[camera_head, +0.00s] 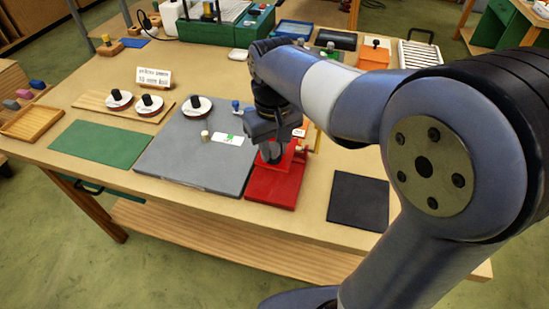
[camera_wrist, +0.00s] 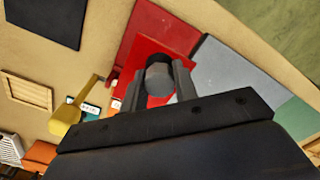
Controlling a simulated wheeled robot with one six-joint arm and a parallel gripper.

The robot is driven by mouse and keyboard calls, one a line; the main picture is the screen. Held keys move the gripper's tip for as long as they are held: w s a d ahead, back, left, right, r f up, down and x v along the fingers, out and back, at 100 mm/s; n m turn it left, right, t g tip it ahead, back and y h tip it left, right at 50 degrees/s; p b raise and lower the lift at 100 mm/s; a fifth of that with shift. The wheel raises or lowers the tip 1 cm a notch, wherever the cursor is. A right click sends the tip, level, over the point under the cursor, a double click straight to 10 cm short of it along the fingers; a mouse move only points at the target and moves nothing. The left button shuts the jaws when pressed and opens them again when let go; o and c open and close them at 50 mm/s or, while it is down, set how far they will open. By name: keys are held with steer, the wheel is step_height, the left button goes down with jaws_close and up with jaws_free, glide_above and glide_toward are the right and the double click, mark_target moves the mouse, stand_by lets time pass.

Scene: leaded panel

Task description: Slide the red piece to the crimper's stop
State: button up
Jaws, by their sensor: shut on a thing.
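The red crimper (camera_head: 273,190) stands near the front edge of the table, with its flat red base toward me. It also shows in the wrist view (camera_wrist: 150,24). My gripper (camera_head: 270,152) is over it, pointing down. In the wrist view my gripper (camera_wrist: 158,85) is shut on a grey round knob (camera_wrist: 160,80), one finger on each side. Brighter red lies around and below the knob; I cannot tell how much is the red piece and how much the crimper. The stop is hidden behind my gripper. A yellow lever (camera_wrist: 65,125) sticks out beside the crimper.
A grey slab (camera_head: 190,150) adjoins the crimper on the left, with a green mat (camera_head: 100,143) beyond. A black mat (camera_head: 358,200) lies to the right. White discs with black knobs (camera_head: 119,99) stand at the back left, near a small sign (camera_head: 153,77).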

steer(key=shift+s+a+f+p, duration=0.15)
steer(key=shift+f+p, duration=0.15)
steer(key=shift+f, duration=0.3)
steer(key=shift+s+d+f+p, duration=0.1)
steer(key=shift+s+f+p, duration=0.15)
steer(key=shift+f, duration=0.4)
steer(key=shift+s+a+f+p, duration=0.1)
steer(key=shift+f+p, duration=0.25)
steer(key=shift+f, duration=0.25)
steer(key=shift+r, duration=0.1)
steer(key=shift+f+b, duration=1.8)
steer(key=shift+f, duration=1)
steer(key=shift+f, duration=0.3)
steer(key=shift+w+d, duration=0.25)
steer(key=shift+w, duration=0.5)
steer(key=o, duration=1)
step_height(320, 180, up, 11)
steer(key=shift+f, duration=0.1)
